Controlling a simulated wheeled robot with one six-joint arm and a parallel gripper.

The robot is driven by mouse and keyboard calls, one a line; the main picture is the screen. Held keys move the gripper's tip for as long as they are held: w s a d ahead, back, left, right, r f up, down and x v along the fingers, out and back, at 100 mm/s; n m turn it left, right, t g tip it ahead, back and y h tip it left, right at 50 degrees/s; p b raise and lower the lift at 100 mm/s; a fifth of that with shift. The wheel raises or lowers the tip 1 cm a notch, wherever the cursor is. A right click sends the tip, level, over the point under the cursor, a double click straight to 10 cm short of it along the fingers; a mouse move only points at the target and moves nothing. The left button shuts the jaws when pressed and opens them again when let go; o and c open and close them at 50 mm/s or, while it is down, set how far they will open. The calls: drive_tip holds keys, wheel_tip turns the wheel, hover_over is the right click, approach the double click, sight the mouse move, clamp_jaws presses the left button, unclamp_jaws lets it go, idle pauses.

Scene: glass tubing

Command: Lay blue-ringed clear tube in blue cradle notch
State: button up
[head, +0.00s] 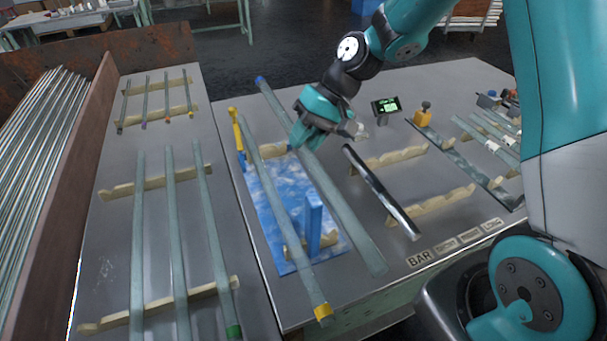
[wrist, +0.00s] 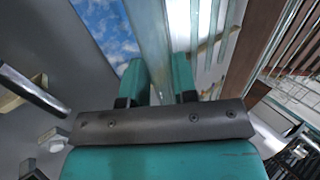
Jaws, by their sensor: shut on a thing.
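My gripper (head: 303,138) is shut on a long clear tube (head: 340,215) with a blue ring at its far end (head: 261,79). The wrist view shows this tube (wrist: 150,35) between the two fingers (wrist: 160,82). The tube slants along the right side of a blue, cloudy-patterned mat (head: 272,205), its near end past the mat's front corner. Beige notched supports (head: 298,247) stand on the mat, partly hidden by tubes, beside a blue upright block (head: 313,225). Another clear tube with a yellow ring (head: 323,311) lies across the mat, left of the held tube. The held tube's exact height is unclear.
A yellow post (head: 237,140) stands at the mat's far left. A dark shiny bar (head: 380,190) lies on beige racks to the right. Three tubes (head: 175,230) rest on racks on the left table. A small display (head: 386,105) stands behind.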

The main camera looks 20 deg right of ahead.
wheel_tip(320, 180, down, 10)
drive_tip(key=shift+r, duration=0.15)
idle(0.3)
drive_tip(key=shift+f+b, duration=0.3)
drive_tip(key=shift+f, duration=0.3)
drive_tip(key=o, duration=0.9)
drive_tip(key=shift+r, duration=0.1)
drive_tip(key=shift+o, duration=0.2)
drive_tip(key=shift+r, duration=0.1)
